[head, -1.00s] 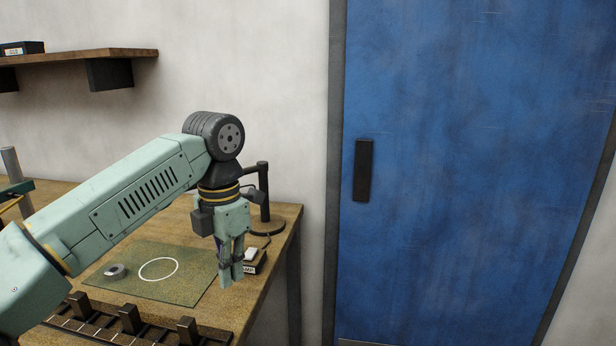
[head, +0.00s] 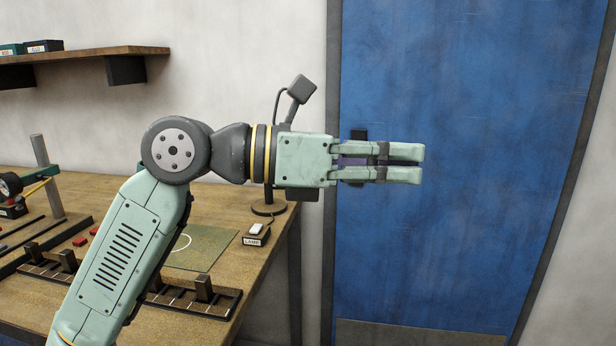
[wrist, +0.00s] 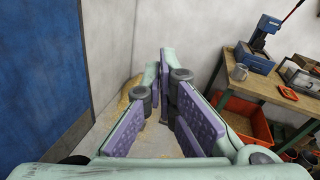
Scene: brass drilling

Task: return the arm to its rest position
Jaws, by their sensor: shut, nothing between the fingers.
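My gripper (head: 420,163) is pale green and points level to the right in the head view, raised above the bench and in front of the blue door. Its two fingers lie close together with nothing between them. In the wrist view its purple finger pads (wrist: 165,95) also show, empty. My forearm rises from the lower left, and part of the bench is hidden behind it.
The wooden workbench (head: 265,270) holds a green mat (head: 205,255), a lamp switch box (head: 256,235) and a dark slotted rack (head: 205,298). A blue door (head: 470,230) stands to the right. The wrist view shows another bench (wrist: 255,86) with an orange bin (wrist: 240,118) below.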

